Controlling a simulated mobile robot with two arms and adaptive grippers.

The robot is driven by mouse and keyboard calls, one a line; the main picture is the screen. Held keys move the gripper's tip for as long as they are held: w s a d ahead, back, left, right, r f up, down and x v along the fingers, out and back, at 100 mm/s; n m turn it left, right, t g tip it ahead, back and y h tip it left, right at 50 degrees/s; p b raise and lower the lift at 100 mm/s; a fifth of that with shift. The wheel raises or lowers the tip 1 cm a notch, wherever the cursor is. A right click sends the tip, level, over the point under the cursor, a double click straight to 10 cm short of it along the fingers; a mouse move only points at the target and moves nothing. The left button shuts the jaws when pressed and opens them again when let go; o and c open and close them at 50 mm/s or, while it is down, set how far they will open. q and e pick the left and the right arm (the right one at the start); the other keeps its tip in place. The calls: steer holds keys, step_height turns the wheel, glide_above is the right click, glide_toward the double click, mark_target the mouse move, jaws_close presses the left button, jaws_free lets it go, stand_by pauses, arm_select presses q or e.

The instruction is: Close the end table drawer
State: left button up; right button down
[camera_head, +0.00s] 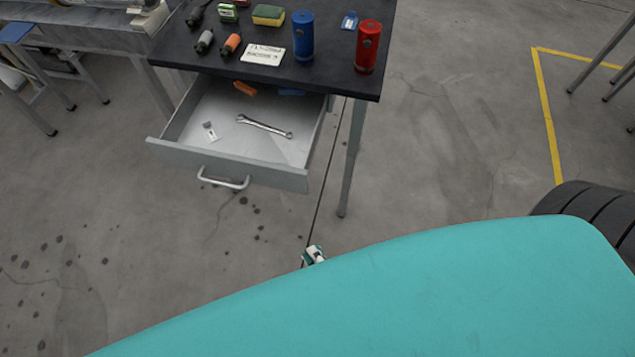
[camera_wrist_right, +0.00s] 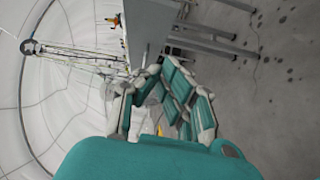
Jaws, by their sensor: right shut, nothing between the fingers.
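The end table (camera_head: 330,80) has a dark top and grey metal legs. Its grey drawer (camera_head: 230,165) is pulled well out toward me, with a curved metal handle (camera_head: 224,184) on the front. Inside lie a wrench (camera_head: 264,126), a small white item (camera_head: 210,131) and orange and blue items partly under the top. A small part of my right gripper (camera_head: 314,254) shows below and right of the drawer, apart from it; a teal surface hides the rest. My left gripper is out of view.
A blue cylinder (camera_head: 303,36), a red cylinder (camera_head: 368,46), a white label card (camera_head: 263,54) and several small items stand on the tabletop. A grey workbench (camera_head: 90,40) is at the upper left. The floor before the drawer is clear.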

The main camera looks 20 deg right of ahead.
step_height(320, 180, up, 2)
steer(key=p, duration=0.2)
glide_toward(288, 182)
steer(key=w+a, duration=0.2)
steer(key=a, duration=0.1)
steer(key=w+d, duration=0.1)
steer(key=w+d+p, duration=0.1)
steer(key=shift+w+f+t, duration=0.15)
steer(key=shift+w+t, duration=0.15)
steer(key=shift+w, duration=0.1)
